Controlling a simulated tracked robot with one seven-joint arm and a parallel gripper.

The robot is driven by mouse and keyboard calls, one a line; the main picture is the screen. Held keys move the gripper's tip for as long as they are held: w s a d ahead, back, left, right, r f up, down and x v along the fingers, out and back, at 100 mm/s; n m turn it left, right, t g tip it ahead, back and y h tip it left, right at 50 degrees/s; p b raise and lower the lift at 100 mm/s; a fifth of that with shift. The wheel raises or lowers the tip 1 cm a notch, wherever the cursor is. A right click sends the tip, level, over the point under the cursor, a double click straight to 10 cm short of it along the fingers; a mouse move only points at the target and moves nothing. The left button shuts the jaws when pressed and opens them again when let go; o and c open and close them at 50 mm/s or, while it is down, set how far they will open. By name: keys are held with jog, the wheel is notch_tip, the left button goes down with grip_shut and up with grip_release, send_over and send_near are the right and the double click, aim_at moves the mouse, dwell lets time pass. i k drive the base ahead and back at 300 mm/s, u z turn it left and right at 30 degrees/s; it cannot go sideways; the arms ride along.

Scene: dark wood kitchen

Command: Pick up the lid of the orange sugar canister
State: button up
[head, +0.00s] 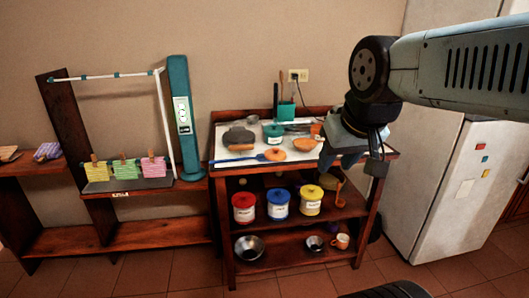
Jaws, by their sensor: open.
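On the cart's middle shelf stand a red canister (244,207), a blue canister (279,204) and a yellow canister (310,201). All three have lids on and white labels too small to read. The lid (312,191) of the yellow one matches its body. On the top lie a round orange piece (304,144) and a smaller orange piece (274,155), which I cannot identify surely. My gripper (353,168) is open and empty, pointing down in front of the cart top's right end, which it partly hides.
The cart top (228,134) also holds a teal pot (273,132), a utensil holder (286,111) and a blue-handled utensil (236,160). An orange ladle (340,192) hangs at the right. Bowls and a mug (341,241) are below. A fridge (450,190) stands right.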

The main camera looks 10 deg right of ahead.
aim_at(276, 154)
jog(key=i, duration=0.9)
jog(key=z, duration=0.05)
